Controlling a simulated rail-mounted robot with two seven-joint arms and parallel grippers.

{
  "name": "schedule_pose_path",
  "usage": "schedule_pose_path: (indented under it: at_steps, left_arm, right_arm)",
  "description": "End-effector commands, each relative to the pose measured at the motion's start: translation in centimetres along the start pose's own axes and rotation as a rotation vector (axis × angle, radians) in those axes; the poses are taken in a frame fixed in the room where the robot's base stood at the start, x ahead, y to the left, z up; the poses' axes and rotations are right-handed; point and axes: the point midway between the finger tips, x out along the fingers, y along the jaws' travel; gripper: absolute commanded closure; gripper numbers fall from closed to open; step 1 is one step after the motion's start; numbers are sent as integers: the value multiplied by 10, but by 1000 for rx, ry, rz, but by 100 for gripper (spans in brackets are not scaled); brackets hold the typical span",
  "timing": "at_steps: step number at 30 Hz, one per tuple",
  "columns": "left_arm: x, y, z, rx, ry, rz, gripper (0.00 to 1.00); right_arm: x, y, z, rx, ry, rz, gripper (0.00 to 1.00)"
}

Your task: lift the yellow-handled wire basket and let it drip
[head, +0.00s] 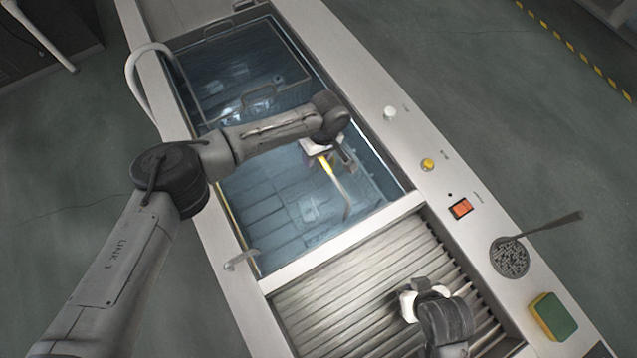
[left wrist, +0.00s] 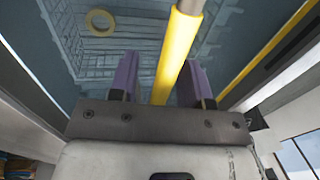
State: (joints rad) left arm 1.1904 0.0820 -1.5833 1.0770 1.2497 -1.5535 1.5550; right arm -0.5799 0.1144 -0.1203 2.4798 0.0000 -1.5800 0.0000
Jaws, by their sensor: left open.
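The yellow handle (head: 326,166) of the wire basket rises from the water at the middle of the tank; in the left wrist view the handle (left wrist: 178,55) runs between my finger pads. My left gripper (head: 335,158) is open around the handle; its purple-grey fingers (left wrist: 160,80) stand on either side with gaps. The basket's body is under the water and only faintly visible. My right gripper (head: 420,290) is over the ribbed drainboard, its jaws seen from above; I cannot tell their state.
A grey wire handle (head: 258,92) shows at the tank's far part. The ribbed drainboard (head: 330,310) lies in front of the tank. On the right rim are a yellow knob (head: 428,164), an orange switch (head: 460,208), a round strainer (head: 510,258) and a green-yellow sponge (head: 553,317).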

Motion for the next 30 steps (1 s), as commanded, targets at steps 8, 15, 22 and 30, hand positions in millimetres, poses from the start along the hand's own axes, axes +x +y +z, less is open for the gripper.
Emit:
schedule_pose_path:
  at_steps: [8, 15, 22, 30]
  left_arm:
    - [4, 0, 0, 0, 0, -1, 56]
    - [4, 0, 0, 0, 0, 0, 75]
    - [4, 0, 0, 0, 0, 0, 97]
    - [2, 0, -1, 0, 1, 2, 100]
  right_arm:
    - [0, 2, 0, -7, -1, 5, 100]
    - [0, 3, 1, -9, -1, 8, 100]
    - [0, 3, 1, -8, -1, 7, 100]
    - [0, 1, 0, -3, 0, 3, 100]
